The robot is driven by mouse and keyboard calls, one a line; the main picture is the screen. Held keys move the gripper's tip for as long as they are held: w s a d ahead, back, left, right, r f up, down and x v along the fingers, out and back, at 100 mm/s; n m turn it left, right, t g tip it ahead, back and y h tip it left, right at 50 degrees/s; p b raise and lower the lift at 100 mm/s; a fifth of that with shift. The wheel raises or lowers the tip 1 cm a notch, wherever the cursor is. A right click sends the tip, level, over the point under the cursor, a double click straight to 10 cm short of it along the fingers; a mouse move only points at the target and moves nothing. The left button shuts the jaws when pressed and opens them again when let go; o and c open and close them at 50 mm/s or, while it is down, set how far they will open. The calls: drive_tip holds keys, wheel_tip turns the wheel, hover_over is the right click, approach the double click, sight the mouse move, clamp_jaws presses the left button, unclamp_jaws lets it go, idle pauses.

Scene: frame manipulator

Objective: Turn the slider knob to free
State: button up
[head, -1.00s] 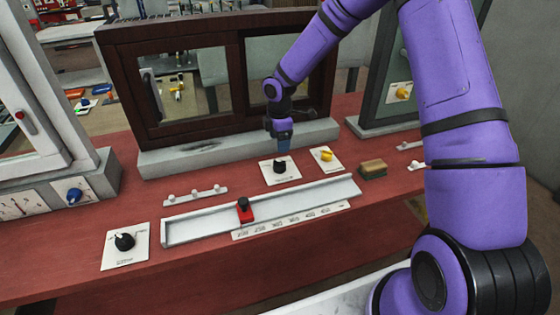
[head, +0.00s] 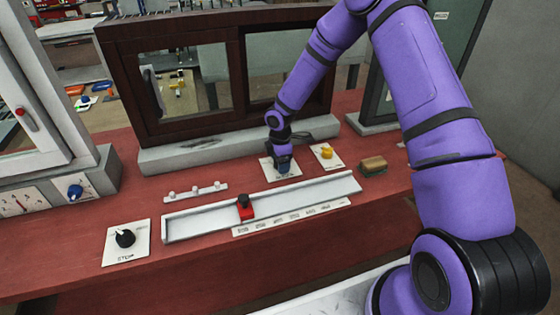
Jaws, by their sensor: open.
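A black knob on a white plate (head: 269,176) sits behind the right half of the slider rail; my gripper now covers the knob, so its pointer is hidden. My gripper (head: 283,168) points down right at this plate, with its fingertips at the knob. The jaws look open around or just over the knob; I cannot tell if they touch it. The slider rail (head: 300,197) is a long white channel with a red block with a black top (head: 245,207) left of its middle. The lettering on the plate is too small to read.
A yellow knob (head: 326,152) is close to the right of my gripper, with a brown block (head: 373,165) beyond it. A dark window frame (head: 187,85) stands behind. Another black knob (head: 125,238) is at front left. A blue knob (head: 75,191) is at far left.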

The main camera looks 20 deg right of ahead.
drive_tip(key=c, duration=0.9)
drive_tip(key=shift+m, duration=0.3)
drive_tip(key=m, duration=1.3)
drive_tip(key=shift+m, duration=2.1)
